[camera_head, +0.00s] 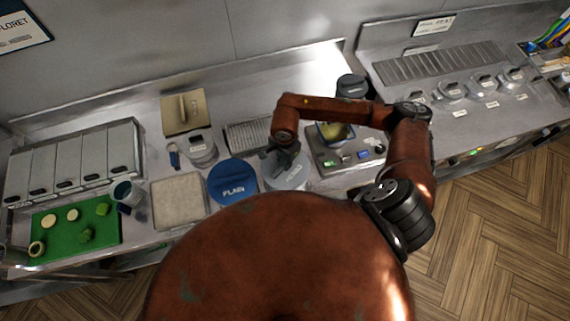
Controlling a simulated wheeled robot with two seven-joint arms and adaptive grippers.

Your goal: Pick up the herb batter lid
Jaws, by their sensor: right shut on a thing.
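No label can be read on the grey one. My right gripper (283,158) comes down over its upper left part and is shut on it, seemingly at the handle. The gripper hides the grip point. I cannot tell whether the lid is raised off its container. My left gripper is not in view.
A small tray with a yellow-green item (335,131) and small coloured blocks stands right, under my right arm. A pale square tray (180,200), a lidded grey pot (201,150) and a green board (62,243) with cut pieces lie left. A dark-topped container (352,85) stands behind.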

